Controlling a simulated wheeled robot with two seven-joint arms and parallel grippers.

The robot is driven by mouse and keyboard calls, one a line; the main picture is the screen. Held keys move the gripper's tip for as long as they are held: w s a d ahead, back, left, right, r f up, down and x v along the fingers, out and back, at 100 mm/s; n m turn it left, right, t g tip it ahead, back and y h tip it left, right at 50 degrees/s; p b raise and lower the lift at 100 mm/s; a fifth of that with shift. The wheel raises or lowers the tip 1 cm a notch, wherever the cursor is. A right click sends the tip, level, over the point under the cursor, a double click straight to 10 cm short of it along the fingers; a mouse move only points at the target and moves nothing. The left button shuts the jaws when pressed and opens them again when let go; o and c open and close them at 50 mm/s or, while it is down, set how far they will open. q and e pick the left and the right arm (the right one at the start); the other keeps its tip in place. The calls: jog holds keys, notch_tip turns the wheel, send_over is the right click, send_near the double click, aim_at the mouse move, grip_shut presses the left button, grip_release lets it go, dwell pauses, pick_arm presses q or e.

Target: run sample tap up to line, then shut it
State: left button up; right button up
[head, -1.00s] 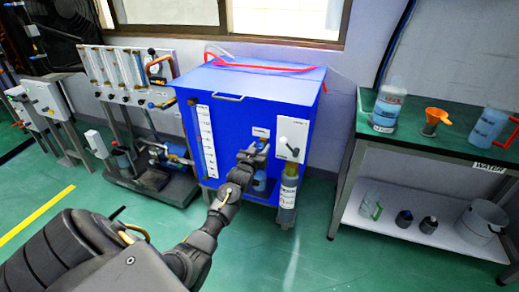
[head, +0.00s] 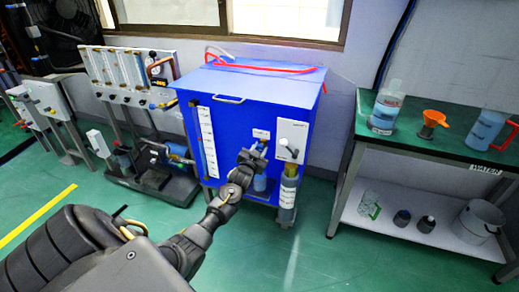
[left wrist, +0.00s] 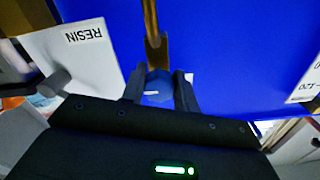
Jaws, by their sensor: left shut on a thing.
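The blue cabinet (head: 235,125) stands in the middle of the head view, with the tap on its front. My left gripper (head: 254,156) is at that front. In the left wrist view, its fingers (left wrist: 160,92) are shut on the bluish tap knob (left wrist: 157,90), with a brass spout (left wrist: 152,38) running off from it. A small container with blue liquid (head: 260,183) sits just below the gripper in the head view, partly hidden. Its line and exact level are too small to read. My right gripper is not in view.
A white valve panel with a lever (head: 291,140) is just right of the gripper, marked RESIN in the left wrist view (left wrist: 78,58). A tall cylinder (head: 287,195) stands below it. A green bench (head: 450,150) with bottles and a funnel is at right. Open floor lies in front.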

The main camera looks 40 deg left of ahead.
pick_arm(q)
jog(key=o, duration=1)
jog(key=shift+s, duration=0.1)
jog(key=p+v, duration=0.1)
jog(key=v, duration=0.9)
jog(key=shift+s+d+p, duration=0.2)
jog(key=shift+s+p, duration=0.05)
jog(key=shift+p, duration=0.05)
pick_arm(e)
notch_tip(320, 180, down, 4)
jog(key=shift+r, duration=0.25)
